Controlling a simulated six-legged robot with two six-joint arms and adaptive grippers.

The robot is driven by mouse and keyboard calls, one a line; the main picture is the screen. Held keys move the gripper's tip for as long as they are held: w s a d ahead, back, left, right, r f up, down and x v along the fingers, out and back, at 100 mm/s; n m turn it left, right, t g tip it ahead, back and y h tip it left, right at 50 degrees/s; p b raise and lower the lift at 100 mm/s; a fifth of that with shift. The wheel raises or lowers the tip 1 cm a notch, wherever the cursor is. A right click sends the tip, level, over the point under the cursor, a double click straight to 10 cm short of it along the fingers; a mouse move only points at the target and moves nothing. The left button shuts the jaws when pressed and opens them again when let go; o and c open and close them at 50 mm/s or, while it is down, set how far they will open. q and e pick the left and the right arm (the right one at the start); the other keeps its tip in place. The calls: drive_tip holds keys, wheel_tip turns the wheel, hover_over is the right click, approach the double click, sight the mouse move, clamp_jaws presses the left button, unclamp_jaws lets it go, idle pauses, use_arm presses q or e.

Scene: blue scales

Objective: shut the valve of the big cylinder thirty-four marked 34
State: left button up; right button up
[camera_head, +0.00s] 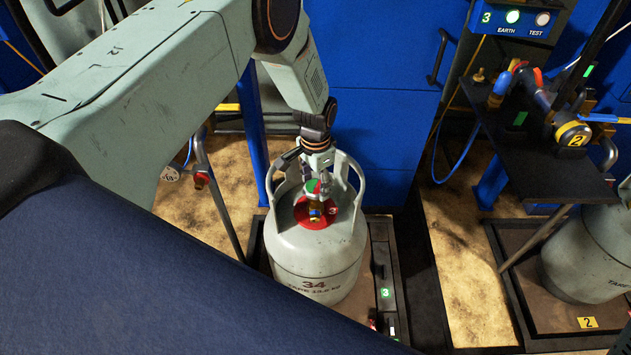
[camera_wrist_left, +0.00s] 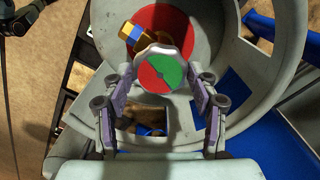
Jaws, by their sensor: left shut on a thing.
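The big grey cylinder (camera_head: 315,255), marked 34, stands upright with its collar around a brass valve. The valve's handwheel (camera_head: 313,186) has a red and green face, which also shows in the left wrist view (camera_wrist_left: 165,72). A red disc (camera_head: 318,213) lies around the valve base. My left gripper (camera_head: 318,172) reaches down inside the collar from above. In the left wrist view its two purple-grey fingers (camera_wrist_left: 163,76) are shut on the handwheel, one fingertip on each side. My right gripper is not in view.
The cylinder's collar (camera_head: 348,205) rises close around the gripper. The dark scale base marked 3 (camera_head: 385,270) lies beneath. Blue panels (camera_head: 375,125) stand behind. At right are a dark shelf (camera_head: 500,110) with a hose fitting, and a second grey cylinder (camera_head: 595,250) on scale 2.

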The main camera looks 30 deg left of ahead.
sight(316, 186)
use_arm(q)
drive_tip(key=m, duration=1.3)
drive_tip(key=shift+m+b, duration=0.3)
drive_tip(key=shift+m, duration=0.1)
idle(0.4)
drive_tip(key=o, duration=1.2)
drive_tip(key=shift+c, duration=0.2)
wheel_tip(316, 186, up, 12)
